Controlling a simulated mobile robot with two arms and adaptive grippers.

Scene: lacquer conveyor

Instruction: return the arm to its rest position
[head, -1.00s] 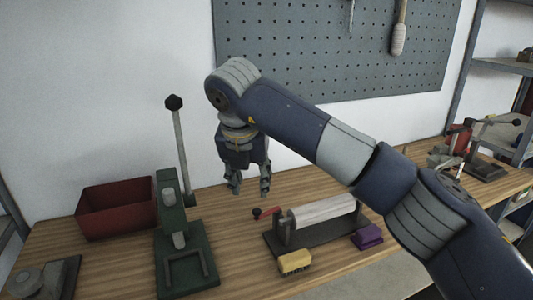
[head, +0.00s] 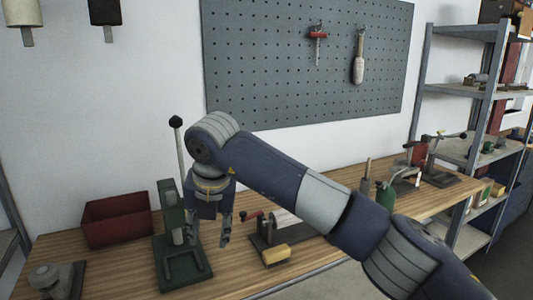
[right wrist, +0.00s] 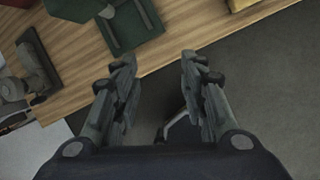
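My right arm (head: 290,190) comes in from the lower right of the head view and bends down at the wrist. Its gripper (head: 209,243) hangs fingers-down, in front of the green lever press (head: 172,245) in the picture. In the right wrist view the two fingers of the right gripper (right wrist: 157,82) stand well apart with nothing between their tips. They are over the bench's front edge, with dark floor below. My left gripper is in neither view.
The wooden bench (head: 110,262) holds a red bin (head: 117,218), a roller device (head: 283,221) partly behind my arm, a yellow block (head: 275,255) and a grey tool (head: 50,280). A pegboard (head: 300,90) hangs behind. Metal shelves (head: 455,88) stand at right.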

